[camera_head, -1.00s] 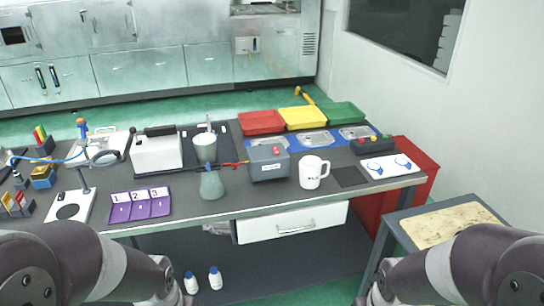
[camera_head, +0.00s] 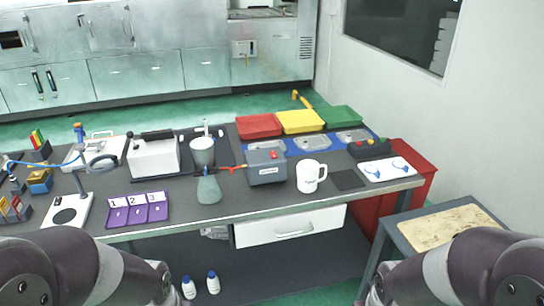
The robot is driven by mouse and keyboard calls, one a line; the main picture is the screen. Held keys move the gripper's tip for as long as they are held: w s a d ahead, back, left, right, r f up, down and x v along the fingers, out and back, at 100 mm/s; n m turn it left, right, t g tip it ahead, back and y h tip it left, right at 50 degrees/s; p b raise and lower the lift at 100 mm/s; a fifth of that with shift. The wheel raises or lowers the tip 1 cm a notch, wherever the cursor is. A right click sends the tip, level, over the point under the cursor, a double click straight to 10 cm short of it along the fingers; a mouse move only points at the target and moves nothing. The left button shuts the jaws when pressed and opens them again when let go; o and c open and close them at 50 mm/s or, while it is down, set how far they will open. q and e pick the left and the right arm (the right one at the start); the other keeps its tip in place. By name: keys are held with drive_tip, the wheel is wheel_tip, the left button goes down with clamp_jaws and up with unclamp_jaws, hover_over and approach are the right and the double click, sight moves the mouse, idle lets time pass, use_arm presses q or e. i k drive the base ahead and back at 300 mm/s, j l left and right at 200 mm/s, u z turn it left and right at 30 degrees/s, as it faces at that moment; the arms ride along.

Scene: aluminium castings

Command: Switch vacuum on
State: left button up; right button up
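A grey box with a red button on top (camera_head: 266,167), which looks like the vacuum unit, stands on the middle of the dark bench. A red tube piece (camera_head: 233,168) sits at its left side, near a grey-green flask (camera_head: 208,189). A white funnel-like cup (camera_head: 202,150) stands behind the flask. I cannot tell from the button whether the vacuum is on. Only my arm links show at the lower left and lower right corners. Both grippers are out of view, and nothing of mine touches the box.
A white mug (camera_head: 310,176) stands close to the right of the box. Red (camera_head: 258,125), yellow (camera_head: 300,120) and green (camera_head: 343,116) trays lie behind. A purple numbered holder (camera_head: 137,210) and a white machine (camera_head: 153,156) are to the left. A side table (camera_head: 396,235) stands at right.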

sight(273, 154)
drive_tip(key=i+l+z, duration=0.15)
drive_tip(key=i, duration=0.35)
drive_tip(key=i+z, duration=0.15)
drive_tip(key=i, duration=0.4)
